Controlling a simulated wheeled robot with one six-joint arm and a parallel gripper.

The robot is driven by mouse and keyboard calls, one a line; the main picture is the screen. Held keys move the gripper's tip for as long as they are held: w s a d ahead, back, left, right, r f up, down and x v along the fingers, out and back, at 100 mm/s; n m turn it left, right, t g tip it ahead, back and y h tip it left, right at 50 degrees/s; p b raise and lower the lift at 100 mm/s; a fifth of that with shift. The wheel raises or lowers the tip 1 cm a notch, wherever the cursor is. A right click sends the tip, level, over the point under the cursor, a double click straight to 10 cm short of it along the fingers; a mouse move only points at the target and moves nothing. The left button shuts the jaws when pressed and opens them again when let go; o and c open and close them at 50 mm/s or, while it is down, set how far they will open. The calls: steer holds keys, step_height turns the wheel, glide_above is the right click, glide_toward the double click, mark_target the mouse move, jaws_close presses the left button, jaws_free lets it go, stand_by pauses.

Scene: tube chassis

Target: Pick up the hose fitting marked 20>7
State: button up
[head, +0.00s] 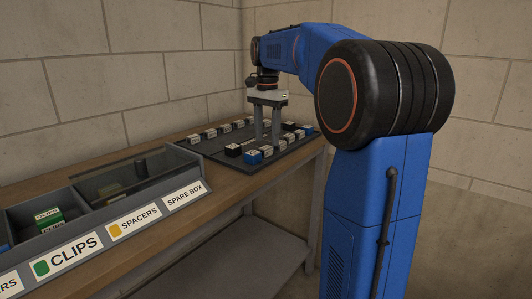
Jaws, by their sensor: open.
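Several small fittings with pale label faces stand on a dark board (213,150) at the far end of the bench. The marks are too small to read, so I cannot tell which fitting is marked 20>7. One row of pale fittings (209,133) runs along the far left side of the board. A black one (233,150) and a blue one (253,157) stand near the front edge. Another blue one (307,129) is at the right. My gripper (267,140) points down over the board, open, with its fingers among the fittings and nothing visible between them.
An open grey bin row (150,207) stands on the wooden bench (185,229) at the left, labelled CLIPS, SPACERS and SPARE BOX. Block walls (180,90) close off the corner behind the board.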

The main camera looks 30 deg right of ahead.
mark_target(266, 147)
steer(key=shift+w+a+f, duration=0.1)
steer(key=shift+a+f, duration=0.05)
steer(key=shift+f, duration=1.65)
steer(key=shift+c, duration=0.6)
jaws_close()
